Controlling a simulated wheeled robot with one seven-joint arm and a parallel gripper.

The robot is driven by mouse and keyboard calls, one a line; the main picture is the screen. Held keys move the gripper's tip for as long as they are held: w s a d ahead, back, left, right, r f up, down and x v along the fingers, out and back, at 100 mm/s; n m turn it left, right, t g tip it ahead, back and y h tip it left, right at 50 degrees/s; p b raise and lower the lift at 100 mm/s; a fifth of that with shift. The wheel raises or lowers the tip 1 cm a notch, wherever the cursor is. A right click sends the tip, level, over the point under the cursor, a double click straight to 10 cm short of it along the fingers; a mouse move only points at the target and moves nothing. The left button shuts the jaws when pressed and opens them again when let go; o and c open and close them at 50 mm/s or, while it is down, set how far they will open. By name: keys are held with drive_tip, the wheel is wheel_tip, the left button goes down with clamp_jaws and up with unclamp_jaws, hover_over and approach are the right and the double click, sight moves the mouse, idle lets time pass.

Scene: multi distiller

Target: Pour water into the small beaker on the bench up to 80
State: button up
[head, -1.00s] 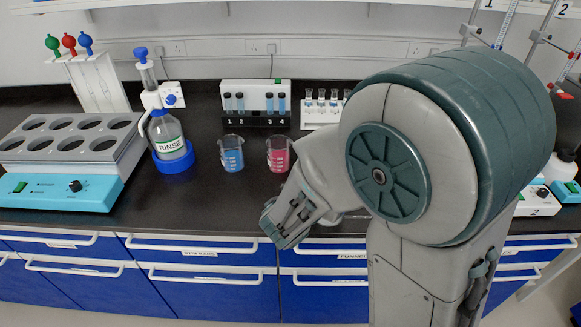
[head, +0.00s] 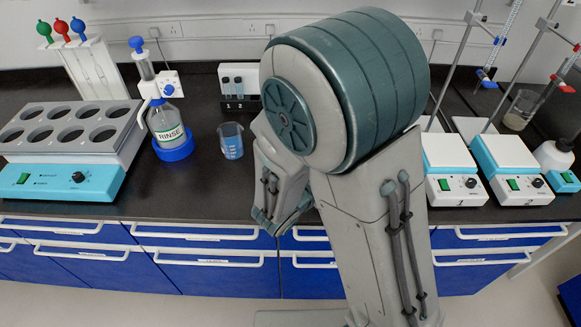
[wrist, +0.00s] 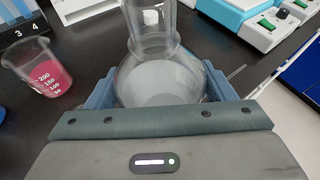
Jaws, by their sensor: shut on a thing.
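In the wrist view my gripper (wrist: 160,88) is shut around a clear glass flask (wrist: 160,72) with a round body and a narrower neck. Its contents look pale grey or clear; I cannot tell a level. A beaker of pink liquid (wrist: 42,72), marked 50 to 200, stands on the bench to the left of the flask, apart from it. A beaker of blue liquid (head: 231,143) stands on the bench in the head view. A larger-looking glass beaker (head: 520,112) is at the back right. My arm hides the gripper and flask in the head view.
A rinse bottle (head: 165,122) in a blue base and a grey block with round wells (head: 70,125) stand at left. Two hotplates (head: 448,160) (head: 503,160) with stands are at right. A vial rack (head: 238,102) is behind. Drawers line the bench front.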

drive_tip(key=shift+a+f+n+h, duration=0.1)
drive_tip(key=shift+f+n+h, duration=0.1)
drive_tip(key=shift+n+h, duration=0.15)
drive_tip(key=shift+w+a+r+n+p, duration=0.1)
drive_tip(key=shift+r+n+p, duration=0.2)
drive_tip(key=shift+p, duration=0.6)
drive_tip(key=shift+w+a+f+n+h+p, duration=0.1)
drive_tip(key=shift+a+f+n+h+p, duration=0.05)
drive_tip(key=shift+n+h+p, duration=0.35)
drive_tip(key=shift+w+a+f+n+h+p, duration=0.15)
drive_tip(key=shift+n+h+p, duration=0.2)
drive_tip(key=shift+n+p, duration=0.2)
drive_tip(key=shift+a+r+n+h+p, duration=0.1)
drive_tip(key=shift+r+n+h+p, duration=0.1)
drive_tip(key=shift+n+h+p, duration=0.3)
drive_tip(key=shift+a+r+n+h+p, duration=0.15)
drive_tip(key=shift+n+h+p, duration=0.15)
drive_tip(key=shift+n, duration=0.4)
drive_tip(key=shift+s+d+f+n+h+b, duration=0.2)
drive_tip(key=shift+d+f+n+h+b, duration=0.15)
drive_tip(key=shift+n, duration=0.45)
drive_tip(key=shift+s+d+f+n+t+h+b, duration=0.15)
drive_tip(key=shift+f+n+t+h+b, duration=0.1)
drive_tip(key=shift+f+n+b, duration=0.25)
drive_tip(key=shift+d+f+n+t+h+b, duration=0.2)
drive_tip(key=shift+n+b, duration=0.1)
drive_tip(key=shift+n, duration=0.3)
idle(2.6)
